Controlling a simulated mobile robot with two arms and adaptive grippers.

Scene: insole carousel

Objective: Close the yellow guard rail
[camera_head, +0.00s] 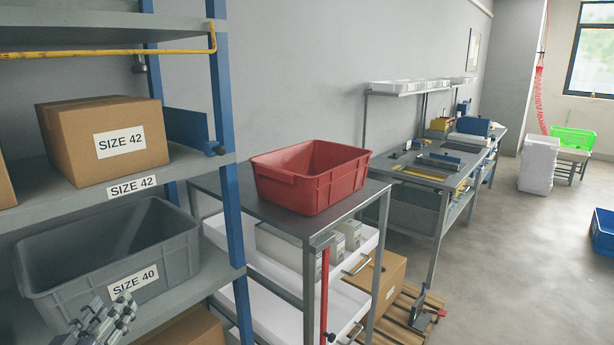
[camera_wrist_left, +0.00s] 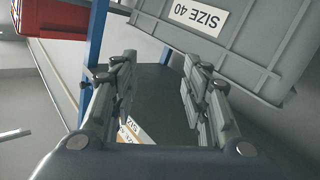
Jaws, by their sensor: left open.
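The yellow guard rail (camera_head: 110,52) runs across the upper left of the head view, just below the top shelf's level. Its right end bends upward beside the blue shelf post (camera_head: 222,90). The rail's left end is outside the picture. My left gripper (camera_head: 97,320) is low in the head view, in front of the grey SIZE 40 bin (camera_head: 110,255) and well below the rail. In the left wrist view its two fingers (camera_wrist_left: 160,95) are apart with nothing between them, and the SIZE 40 bin (camera_wrist_left: 225,45) is beyond them. My right gripper is not in view.
A SIZE 42 carton (camera_head: 105,140) stands on the middle shelf (camera_head: 185,165). A red bin (camera_head: 310,175) sits on a cart right of the blue post. Workbenches line the wall farther back. The floor at right (camera_head: 510,270) is largely clear.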

